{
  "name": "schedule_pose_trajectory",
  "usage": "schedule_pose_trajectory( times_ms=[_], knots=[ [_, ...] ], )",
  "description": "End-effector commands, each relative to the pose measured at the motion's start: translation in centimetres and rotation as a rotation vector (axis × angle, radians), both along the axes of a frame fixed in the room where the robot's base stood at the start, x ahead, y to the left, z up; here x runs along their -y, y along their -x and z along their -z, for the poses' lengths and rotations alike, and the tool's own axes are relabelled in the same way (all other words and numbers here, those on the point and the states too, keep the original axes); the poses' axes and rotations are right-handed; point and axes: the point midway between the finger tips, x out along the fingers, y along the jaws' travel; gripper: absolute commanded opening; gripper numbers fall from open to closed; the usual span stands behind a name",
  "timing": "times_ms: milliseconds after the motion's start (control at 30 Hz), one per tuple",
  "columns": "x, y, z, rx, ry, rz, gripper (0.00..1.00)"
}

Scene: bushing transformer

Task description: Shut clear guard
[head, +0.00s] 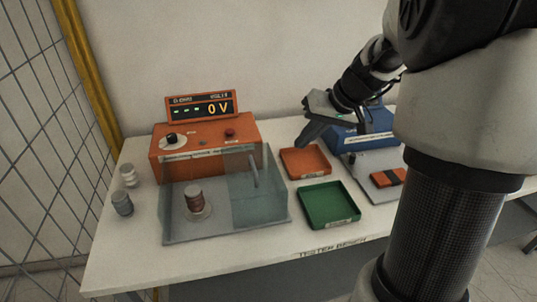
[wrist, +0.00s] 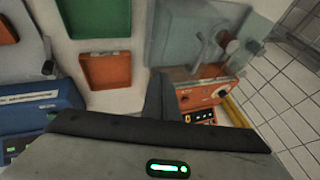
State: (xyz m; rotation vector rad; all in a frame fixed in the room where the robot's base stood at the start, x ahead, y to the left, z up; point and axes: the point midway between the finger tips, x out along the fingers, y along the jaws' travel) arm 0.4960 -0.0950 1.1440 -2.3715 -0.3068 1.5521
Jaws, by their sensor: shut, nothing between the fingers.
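The clear guard (head: 258,205) is a see-through, grey-tinted enclosure in front of the orange tester (head: 205,143), with a thin upright handle (head: 253,172) near its right part. A brown bushing with a grey cap (head: 194,198) stands inside its left part. The guard also shows at the top of the wrist view (wrist: 185,32). I cannot tell exactly how its panels sit. My gripper (head: 303,141) is shut and empty, up and right of the guard, near the orange tray, and apart from the guard. In the wrist view its dark finger (wrist: 160,98) points toward the guard and tester.
An orange tray (head: 305,161) and a green tray (head: 328,204) lie right of the guard. A blue device (head: 358,138) and a grey plate with an orange item (head: 388,177) are further right. Two small bushings (head: 122,203) stand at the left. A wire fence (head: 40,110) borders the bench.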

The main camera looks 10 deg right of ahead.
Motion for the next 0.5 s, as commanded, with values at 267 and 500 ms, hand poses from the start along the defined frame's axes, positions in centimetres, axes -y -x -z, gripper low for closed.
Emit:
schedule_pose_trajectory(
  times_ms=[267, 500],
  knots=[
    [-1.9, 1.6, -3.4, 0.018, -0.049, -0.163, 0.00],
    [-3.7, 0.3, 0.0, 0.012, -0.053, -0.162, 0.00]
  ],
)
